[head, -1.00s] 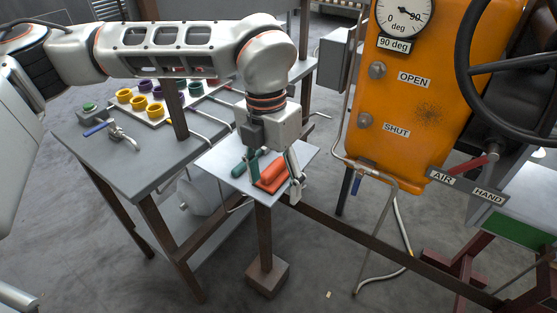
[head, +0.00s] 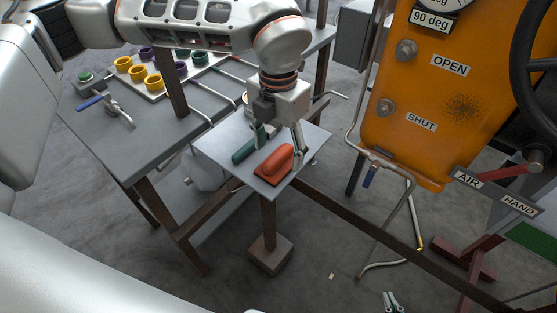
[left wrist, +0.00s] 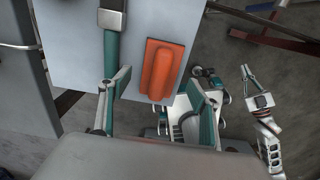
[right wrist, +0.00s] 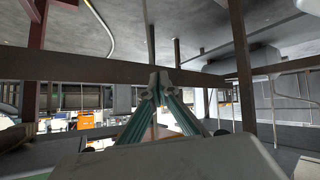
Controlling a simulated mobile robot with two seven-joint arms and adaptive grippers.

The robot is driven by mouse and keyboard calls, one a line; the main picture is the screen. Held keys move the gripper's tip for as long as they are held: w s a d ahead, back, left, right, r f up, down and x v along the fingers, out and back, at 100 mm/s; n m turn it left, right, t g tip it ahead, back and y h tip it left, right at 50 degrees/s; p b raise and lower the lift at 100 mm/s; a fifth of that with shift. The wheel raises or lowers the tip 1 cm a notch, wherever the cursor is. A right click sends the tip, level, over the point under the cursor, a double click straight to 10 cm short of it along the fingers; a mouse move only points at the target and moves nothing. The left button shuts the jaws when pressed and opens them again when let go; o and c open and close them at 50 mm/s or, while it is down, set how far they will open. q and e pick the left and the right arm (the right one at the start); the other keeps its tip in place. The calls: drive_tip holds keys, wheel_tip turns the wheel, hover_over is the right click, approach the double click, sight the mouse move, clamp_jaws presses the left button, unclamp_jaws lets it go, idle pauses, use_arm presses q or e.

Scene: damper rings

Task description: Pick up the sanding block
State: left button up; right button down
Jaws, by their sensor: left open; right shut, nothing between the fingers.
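The sanding block (head: 273,167), orange-red with a rounded grip on a flat base, lies on a small pale metal stand (head: 222,146). It also shows in the left wrist view (left wrist: 162,68), between the lines of my left fingers and beyond their tips. My left gripper (head: 279,143) is open and empty, pointing down just behind and above the block; contact cannot be told. A green-handled tool (head: 243,151) lies left of the block, close to my left finger. My right gripper (head: 392,301) is shut and empty, low at the front; it also shows in the right wrist view (right wrist: 158,80).
A grey workbench (head: 150,150) stands to the left with a tray of coloured rings (head: 153,82) and a blue-handled valve (head: 105,105). An orange panel (head: 440,95) with pipes and a handwheel (head: 520,100) stands to the right. Floor in front of the stand is open.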

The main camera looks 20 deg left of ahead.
sight(278, 155)
use_arm(q)
wheel_tip(278, 155, down, 2)
drive_tip(key=shift+f, duration=0.2)
drive_tip(key=c, duration=1.2)
drive_tip(key=shift+c, duration=0.2)
drive_tip(key=shift+w+r, duration=0.1)
drive_tip(key=shift+r, duration=0.2)
wheel_tip(278, 155, up, 20)
drive_tip(key=p, duration=0.1)
drive_tip(key=shift+f+p, duration=0.25)
drive_tip(key=shift+p, duration=0.1)
use_arm(e)
drive_tip(key=shift+a+r, duration=0.1)
drive_tip(key=shift+r, duration=0.45)
